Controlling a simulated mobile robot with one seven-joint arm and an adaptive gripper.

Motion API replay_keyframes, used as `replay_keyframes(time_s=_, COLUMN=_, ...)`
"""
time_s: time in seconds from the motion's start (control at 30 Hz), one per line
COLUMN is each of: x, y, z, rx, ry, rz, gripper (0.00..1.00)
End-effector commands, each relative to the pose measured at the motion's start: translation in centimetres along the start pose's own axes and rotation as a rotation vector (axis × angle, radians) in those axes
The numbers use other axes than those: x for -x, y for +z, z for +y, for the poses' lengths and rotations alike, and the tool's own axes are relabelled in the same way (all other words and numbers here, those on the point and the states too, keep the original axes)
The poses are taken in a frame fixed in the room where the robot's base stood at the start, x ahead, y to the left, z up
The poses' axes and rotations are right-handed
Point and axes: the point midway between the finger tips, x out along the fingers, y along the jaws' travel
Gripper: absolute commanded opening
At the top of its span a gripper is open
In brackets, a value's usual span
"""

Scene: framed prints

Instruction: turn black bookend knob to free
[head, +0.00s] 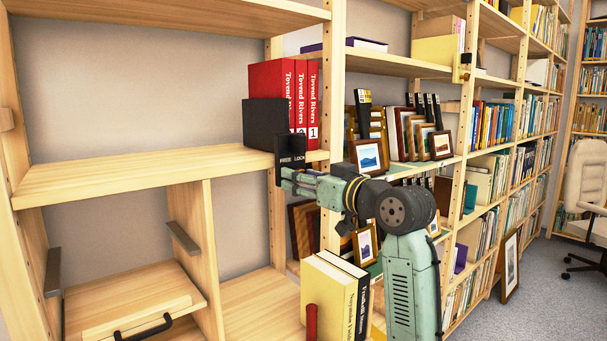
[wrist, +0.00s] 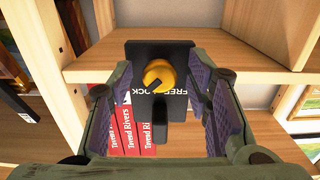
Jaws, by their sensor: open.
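The black bookend (head: 265,122) stands on the shelf against red books. Its front plate (head: 291,150), lettered FREE LOCK, hangs over the shelf edge. The lettering beneath is partly covered. My gripper (head: 289,180) is at the plate's lower edge in the head view. In the wrist view, my gripper (wrist: 163,92) is open, with one finger on each side of the knob; I cannot tell whether either touches it.
The red books (head: 286,88) stand right beside the bookend. A wooden upright (head: 333,110) is close to its right. Framed prints (head: 367,156) fill the bay beyond. Yellow and black books (head: 338,290) stand lower down. The shelf left of the bookend is bare.

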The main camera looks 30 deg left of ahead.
Motion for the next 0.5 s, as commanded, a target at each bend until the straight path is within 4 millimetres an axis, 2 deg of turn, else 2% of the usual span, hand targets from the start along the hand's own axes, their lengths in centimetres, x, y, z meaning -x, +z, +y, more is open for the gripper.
replay_keyframes(time_s=0.27, x=-0.19, y=0.03, z=-0.01, rx=0.0, ry=0.0, rz=0.0, gripper=0.45)
replay_keyframes(time_s=0.5, x=-0.16, y=0.02, z=-0.02, rx=0.0, ry=0.0, rz=0.0, gripper=0.3)
